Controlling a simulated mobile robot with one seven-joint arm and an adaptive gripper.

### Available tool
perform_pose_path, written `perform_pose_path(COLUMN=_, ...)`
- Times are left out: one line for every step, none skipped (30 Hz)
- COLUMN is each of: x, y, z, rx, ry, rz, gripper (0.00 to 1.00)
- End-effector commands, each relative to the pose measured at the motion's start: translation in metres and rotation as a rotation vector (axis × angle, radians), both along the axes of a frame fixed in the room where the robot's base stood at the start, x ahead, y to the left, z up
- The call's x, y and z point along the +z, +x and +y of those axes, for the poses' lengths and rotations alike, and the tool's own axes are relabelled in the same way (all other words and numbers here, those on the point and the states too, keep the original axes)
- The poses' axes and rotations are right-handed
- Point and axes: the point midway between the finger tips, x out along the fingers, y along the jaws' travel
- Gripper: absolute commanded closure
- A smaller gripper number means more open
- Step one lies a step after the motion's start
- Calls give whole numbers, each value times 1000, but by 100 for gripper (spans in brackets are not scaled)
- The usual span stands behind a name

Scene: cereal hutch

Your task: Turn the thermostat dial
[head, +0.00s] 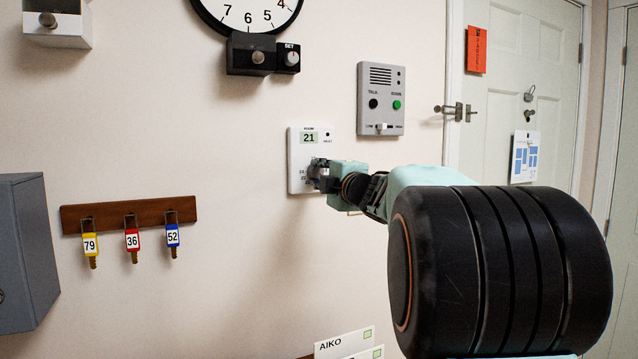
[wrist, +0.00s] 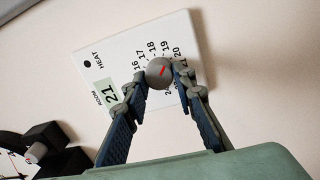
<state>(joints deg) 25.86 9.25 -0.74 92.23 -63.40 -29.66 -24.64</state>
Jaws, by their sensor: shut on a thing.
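The thermostat (head: 301,155) is a white box on the wall, showing "ROOM 21" on a small greenish display. It also shows tilted in the wrist view (wrist: 115,60), with "HEAT" and a scale of numbers, about 16 to 21, beside the dial. The dial (wrist: 159,72) is a round grey knob with a red pointer mark. My gripper (wrist: 160,82) is shut on the dial, one finger on each side of it. In the head view my gripper (head: 322,174) hides the dial and the lower right of the thermostat.
An intercom panel (head: 381,98) is on the wall up and right of the thermostat. A clock (head: 245,12) with dark knob boxes below it is up left. A key rack (head: 130,213) with three tagged keys hangs lower left. A door (head: 520,80) stands at right.

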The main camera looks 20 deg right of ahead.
Motion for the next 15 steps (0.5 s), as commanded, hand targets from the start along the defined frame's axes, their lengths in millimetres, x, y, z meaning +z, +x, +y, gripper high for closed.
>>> perform_pose_path(x=-3, y=0, z=0, rx=0, ry=-32, rz=-1, gripper=100)
perform_pose_path(x=-3, y=0, z=0, rx=0, ry=-51, rz=-2, gripper=100)
perform_pose_path(x=-3, y=0, z=0, rx=0, ry=-75, rz=-2, gripper=100)
perform_pose_path(x=-3, y=0, z=0, rx=0, ry=-93, rz=-2, gripper=100)
perform_pose_path(x=-3, y=0, z=0, rx=0, ry=-107, rz=-3, gripper=100)
perform_pose_path(x=-3, y=0, z=0, rx=0, ry=-126, rz=-4, gripper=100)
perform_pose_path(x=-3, y=0, z=0, rx=1, ry=-139, rz=-4, gripper=100)
perform_pose_path(x=-3, y=0, z=0, rx=0, ry=-150, rz=-5, gripper=100)
perform_pose_path(x=-3, y=0, z=0, rx=1, ry=-164, rz=-5, gripper=100)
perform_pose_path(x=-3, y=0, z=0, rx=0, ry=-174, rz=-5, gripper=100)
perform_pose_path(x=-3, y=0, z=0, rx=1, ry=-183, rz=-5, gripper=100)
perform_pose_path(x=-2, y=0, z=0, rx=0, ry=-192, rz=-6, gripper=100)
perform_pose_path(x=-2, y=0, z=0, rx=0, ry=-198, rz=-6, gripper=100)
perform_pose_path(x=-2, y=0, z=-1, rx=0, ry=-203, rz=-6, gripper=100)
perform_pose_path(x=-2, y=0, z=-1, rx=0, ry=-208, rz=-6, gripper=100)
